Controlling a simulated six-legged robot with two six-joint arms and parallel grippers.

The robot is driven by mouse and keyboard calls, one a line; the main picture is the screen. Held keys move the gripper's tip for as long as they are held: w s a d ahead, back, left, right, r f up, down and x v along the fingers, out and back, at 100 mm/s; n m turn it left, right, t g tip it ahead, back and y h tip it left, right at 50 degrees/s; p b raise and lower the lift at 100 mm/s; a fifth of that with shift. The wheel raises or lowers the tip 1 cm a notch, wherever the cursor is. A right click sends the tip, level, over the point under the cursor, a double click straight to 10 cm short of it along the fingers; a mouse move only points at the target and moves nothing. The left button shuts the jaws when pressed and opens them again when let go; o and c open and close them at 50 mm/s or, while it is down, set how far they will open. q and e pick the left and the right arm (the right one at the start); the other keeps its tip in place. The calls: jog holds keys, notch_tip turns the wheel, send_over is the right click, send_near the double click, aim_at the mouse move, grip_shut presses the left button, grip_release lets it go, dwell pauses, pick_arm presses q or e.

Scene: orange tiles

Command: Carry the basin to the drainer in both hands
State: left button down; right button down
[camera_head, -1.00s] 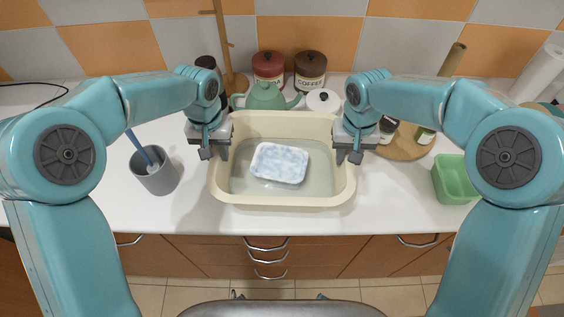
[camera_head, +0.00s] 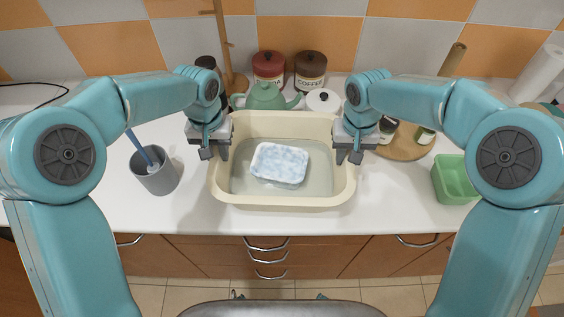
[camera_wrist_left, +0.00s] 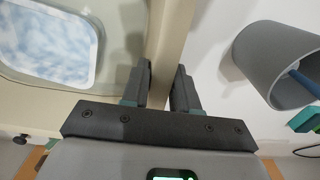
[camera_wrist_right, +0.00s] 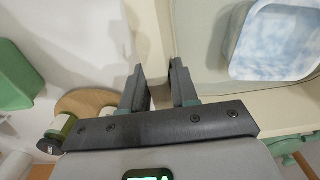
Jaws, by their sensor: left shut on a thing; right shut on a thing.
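A cream basin (camera_head: 285,201) stands on the white counter in the head view. A blue-and-white block (camera_head: 279,163) lies inside it; this also shows in the left wrist view (camera_wrist_left: 50,38) and the right wrist view (camera_wrist_right: 278,42). My left gripper (camera_head: 216,155) is shut on the basin's left wall, its fingers (camera_wrist_left: 160,85) on either side of the rim. My right gripper (camera_head: 347,156) is shut on the right wall, its fingers (camera_wrist_right: 160,85) straddling that rim. No drainer can be clearly made out.
A grey cup (camera_head: 156,176) with a blue-handled brush stands left of the basin. A green container (camera_head: 453,180) stands at the right. Behind the basin are a green teapot (camera_head: 265,97), a red canister (camera_head: 268,68) and a brown canister (camera_head: 310,70). A round wooden board (camera_head: 405,146) lies behind right.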

pick_arm(q)
jog(key=shift+w+d+r, duration=0.1)
jog(key=shift+d+r, duration=0.05)
jog(key=shift+d, duration=0.15)
pick_arm(e)
jog(key=shift+w+a+r, duration=0.15)
jog(key=shift+a+r, duration=0.05)
jog(key=shift+a, duration=0.15)
